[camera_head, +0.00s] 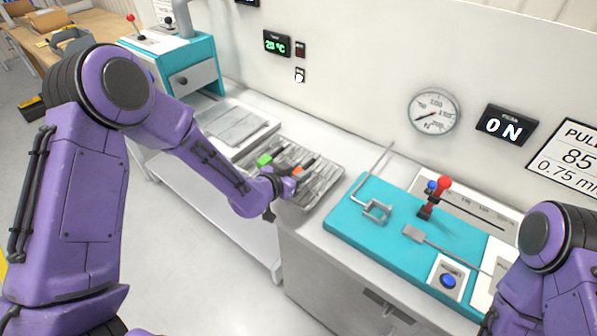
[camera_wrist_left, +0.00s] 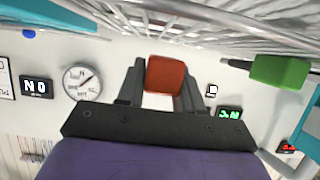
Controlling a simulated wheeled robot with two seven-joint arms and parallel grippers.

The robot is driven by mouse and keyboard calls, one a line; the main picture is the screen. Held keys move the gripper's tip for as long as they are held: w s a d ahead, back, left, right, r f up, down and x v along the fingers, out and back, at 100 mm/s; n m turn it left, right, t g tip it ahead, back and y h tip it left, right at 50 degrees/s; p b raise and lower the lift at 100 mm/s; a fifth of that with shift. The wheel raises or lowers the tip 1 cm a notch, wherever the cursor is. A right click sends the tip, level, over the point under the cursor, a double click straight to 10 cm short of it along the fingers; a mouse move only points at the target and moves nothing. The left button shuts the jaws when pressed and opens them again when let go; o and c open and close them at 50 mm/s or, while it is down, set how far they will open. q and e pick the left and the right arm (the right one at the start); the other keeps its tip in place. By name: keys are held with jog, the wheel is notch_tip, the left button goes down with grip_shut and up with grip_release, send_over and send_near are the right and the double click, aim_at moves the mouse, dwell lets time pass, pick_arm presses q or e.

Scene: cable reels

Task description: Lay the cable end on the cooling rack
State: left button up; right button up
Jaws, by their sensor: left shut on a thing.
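My left gripper (camera_head: 287,186) is over the front edge of the cooling rack (camera_head: 328,188), a metal wire tray on the bench. In the left wrist view my left gripper (camera_wrist_left: 163,85) is shut on an orange-red block-shaped cable end (camera_wrist_left: 166,75). This orange cable end (camera_head: 297,171) also shows just past the gripper in the head view. The rack's wires (camera_wrist_left: 190,25) fill the top of the left wrist view, close to the held end. I cannot tell whether they touch. My right gripper is outside the views; only part of that arm shows.
A green piece with a dark tip (camera_head: 264,161) is at the left part of the rack, also in the left wrist view (camera_wrist_left: 280,70). A teal plate (camera_head: 345,222) with a red-knobbed lever (camera_head: 443,184) stands right of the rack. A grey tray (camera_head: 228,125) lies to its left.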

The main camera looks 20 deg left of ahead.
pick_arm(q)
jog(key=shift+f+b, duration=0.85)
jog(key=shift+f, duration=0.25)
jog(key=o, duration=1.1)
jog(key=shift+o, duration=0.2)
jog(key=shift+r, duration=0.1)
jog(key=shift+s+a+r, duration=0.1)
jog(key=shift+s+a, duration=0.05)
jog(key=shift+s, duration=0.2)
jog(key=b+v, duration=0.1)
jog(key=v, duration=0.8)
jog(key=shift+s+a+r+b, duration=0.1)
jog(key=shift+s+r+b, duration=0.1)
jog(key=shift+b, duration=0.1)
notch_tip(320, 180, up, 11)
jog(key=p, duration=1)
